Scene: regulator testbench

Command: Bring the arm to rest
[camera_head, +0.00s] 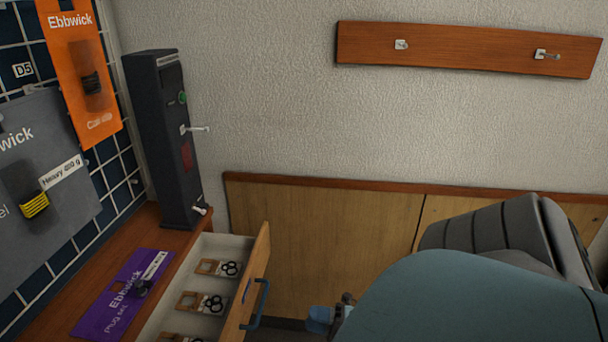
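My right arm (470,300) fills the lower right of the head view, with a teal link in front and a grey joint behind it. Part of what looks like my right gripper (322,318) shows at the bottom edge, just right of the open drawer. It is apart from the drawer's blue handle (262,302) in the picture. Most of the gripper is hidden by the arm or cut off, so I cannot tell whether it is open or shut. My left gripper is out of view.
The open drawer (262,250) holds several cards with black rings. A purple Ebbwick plug set card (122,292) lies on the wooden bench. A dark upright device (165,140) with small levers stands against the wall. A hook rail (470,50) hangs above. Orange (65,25) and grey packs hang at left.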

